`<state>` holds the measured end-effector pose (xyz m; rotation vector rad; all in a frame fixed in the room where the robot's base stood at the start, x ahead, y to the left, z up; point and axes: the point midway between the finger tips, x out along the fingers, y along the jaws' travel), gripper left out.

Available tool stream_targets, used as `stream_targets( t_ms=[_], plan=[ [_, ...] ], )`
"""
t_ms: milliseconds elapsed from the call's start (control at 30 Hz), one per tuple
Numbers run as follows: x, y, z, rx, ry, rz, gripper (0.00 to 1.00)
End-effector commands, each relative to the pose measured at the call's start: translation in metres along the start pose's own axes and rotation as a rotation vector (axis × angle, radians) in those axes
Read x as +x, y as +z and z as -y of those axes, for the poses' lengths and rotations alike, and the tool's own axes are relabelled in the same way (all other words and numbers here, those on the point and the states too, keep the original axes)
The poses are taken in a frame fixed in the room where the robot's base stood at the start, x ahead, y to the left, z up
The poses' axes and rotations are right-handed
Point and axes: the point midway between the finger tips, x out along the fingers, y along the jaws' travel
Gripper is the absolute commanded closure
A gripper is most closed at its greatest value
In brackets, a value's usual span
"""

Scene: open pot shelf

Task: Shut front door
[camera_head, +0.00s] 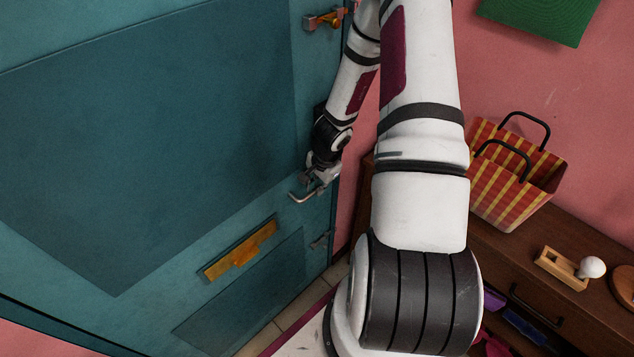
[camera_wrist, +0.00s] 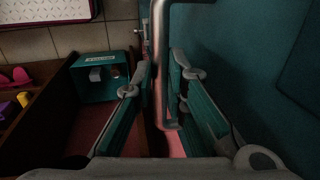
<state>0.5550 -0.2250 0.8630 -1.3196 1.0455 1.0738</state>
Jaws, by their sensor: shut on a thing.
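The front door (camera_head: 130,150) is a teal panel filling the left of the head view; it also fills the right of the wrist view (camera_wrist: 255,60). Its metal lever handle (camera_head: 300,197) sticks out near the door's right edge. My gripper (camera_head: 318,178) is at this handle. In the wrist view the handle (camera_wrist: 160,60) runs between the two fingers of my gripper (camera_wrist: 160,78), which are shut on it. A pink wall shows past the door's right edge. I cannot tell whether the door is latched.
A brass mail slot (camera_head: 240,250) and an upper latch (camera_head: 325,20) are on the door. A dark wooden cabinet (camera_head: 505,265) at right carries a striped bag (camera_head: 515,180) and a white-knobbed wooden item (camera_head: 567,268). A teal box (camera_wrist: 100,92) shows left of my fingers.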

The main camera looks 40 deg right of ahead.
Motion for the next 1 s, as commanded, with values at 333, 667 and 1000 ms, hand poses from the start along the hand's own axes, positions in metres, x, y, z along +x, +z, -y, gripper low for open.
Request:
stream_targets(
  t_ms=[333,667,1000],
  plan=[
    [-0.0021,-0.0001,-0.0134,0.018,0.019,0.004,0.67],
    [-0.0015,0.0009,-0.0094,0.012,0.014,0.005,0.67],
    [-0.0020,0.0010,-0.0074,0.009,0.011,0.004,0.67]
  ],
)
